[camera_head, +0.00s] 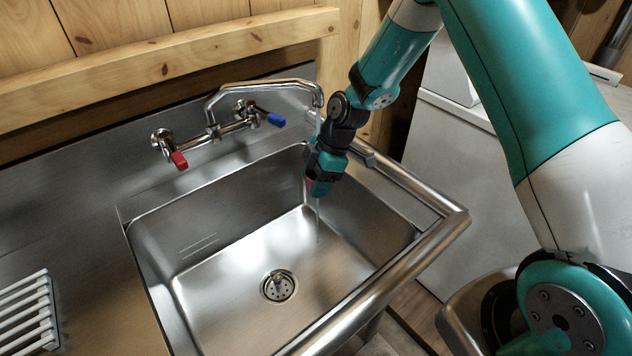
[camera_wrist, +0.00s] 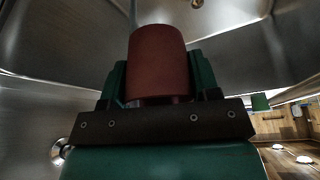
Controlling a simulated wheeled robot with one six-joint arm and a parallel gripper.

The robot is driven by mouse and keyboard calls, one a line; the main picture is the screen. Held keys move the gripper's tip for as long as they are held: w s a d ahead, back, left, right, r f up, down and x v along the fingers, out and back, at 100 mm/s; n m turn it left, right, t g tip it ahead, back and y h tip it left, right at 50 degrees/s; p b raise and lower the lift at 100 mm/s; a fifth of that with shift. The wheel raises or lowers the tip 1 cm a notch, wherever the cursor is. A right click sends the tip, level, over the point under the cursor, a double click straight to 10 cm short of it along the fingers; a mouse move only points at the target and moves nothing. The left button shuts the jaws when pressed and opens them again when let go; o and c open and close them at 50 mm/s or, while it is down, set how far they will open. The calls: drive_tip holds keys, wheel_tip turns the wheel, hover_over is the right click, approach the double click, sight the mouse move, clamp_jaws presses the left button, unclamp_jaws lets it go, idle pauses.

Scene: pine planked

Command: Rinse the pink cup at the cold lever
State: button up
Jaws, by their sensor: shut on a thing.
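My gripper (camera_head: 322,178) is over the right part of the sink basin, below the tap spout (camera_head: 318,98). It is shut on the pink cup (camera_wrist: 158,60), which looks dull red between the two green fingers in the wrist view. In the head view only a sliver of the cup (camera_head: 309,184) shows; the gripper hides the rest. I cannot tell which way its mouth faces. A thin stream of water (camera_head: 318,225) shows below the gripper, in line with the spout. The cold lever (camera_head: 275,120) is blue, right of the red lever (camera_head: 179,160).
The steel sink (camera_head: 200,255) is empty around its drain (camera_head: 279,286). A thick rounded rim (camera_head: 395,265) borders its front right side. A white rack (camera_head: 28,308) lies on the left drainboard. A wooden rail (camera_head: 160,62) runs behind the tap.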

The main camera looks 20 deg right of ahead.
drive_tip(key=shift+s+d, duration=0.1)
drive_tip(key=shift+d, duration=0.4)
drive_tip(key=shift+a, duration=0.2)
drive_tip(key=shift+a, duration=0.4)
drive_tip(key=shift+d, duration=0.15)
drive_tip(key=shift+d, duration=0.45)
drive_tip(key=shift+a, duration=0.1)
drive_tip(key=shift+a+b, duration=0.35)
drive_tip(key=shift+a, duration=0.15)
